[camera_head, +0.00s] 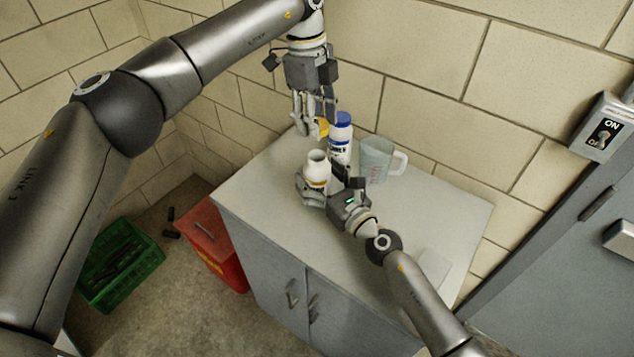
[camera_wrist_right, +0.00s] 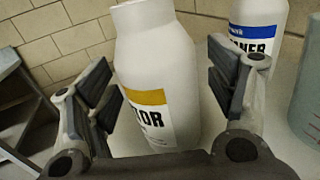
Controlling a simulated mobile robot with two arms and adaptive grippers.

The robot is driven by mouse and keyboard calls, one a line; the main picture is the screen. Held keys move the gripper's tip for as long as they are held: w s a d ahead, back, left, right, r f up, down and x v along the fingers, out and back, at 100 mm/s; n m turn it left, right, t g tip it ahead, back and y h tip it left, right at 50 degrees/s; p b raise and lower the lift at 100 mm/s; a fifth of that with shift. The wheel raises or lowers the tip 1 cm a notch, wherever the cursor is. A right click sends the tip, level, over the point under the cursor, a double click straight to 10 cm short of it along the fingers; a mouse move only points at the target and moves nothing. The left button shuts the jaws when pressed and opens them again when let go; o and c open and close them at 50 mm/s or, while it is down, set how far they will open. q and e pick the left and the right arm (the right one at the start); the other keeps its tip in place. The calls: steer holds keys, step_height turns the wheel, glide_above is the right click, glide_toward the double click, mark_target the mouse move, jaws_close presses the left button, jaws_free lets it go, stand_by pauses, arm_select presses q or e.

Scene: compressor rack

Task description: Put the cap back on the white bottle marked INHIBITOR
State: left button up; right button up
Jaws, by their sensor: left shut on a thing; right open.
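The white bottle (camera_head: 317,169) stands open-necked on the cabinet top, with no cap on it. It also fills the middle of the right wrist view (camera_wrist_right: 155,60), where its yellow-banded label shows the letters "TOR". My right gripper (camera_head: 325,185) is open with its fingers on either side of this bottle; I cannot tell if they touch it. My left gripper (camera_head: 317,119) points down, shut on a yellow cap (camera_head: 323,128). It is above and behind the bottle, apart from it, near the wall. The fingers partly hide the cap.
A white bottle with a blue cap (camera_head: 343,119) stands just behind the open bottle. A clear measuring jug (camera_head: 376,158) stands to its right. The cabinet top (camera_head: 450,205) is mostly clear at right. A red bin (camera_head: 205,240) and green crate (camera_head: 140,270) are on the floor.

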steer(key=shift+w+a, duration=0.1)
steer(key=c, duration=1.5)
arm_select(q)
steer(key=shift+f, duration=2.45)
arm_select(e)
steer(key=shift+c, duration=0.2)
arm_select(q)
steer(key=shift+f, duration=0.9)
steer(key=shift+f, duration=0.55)
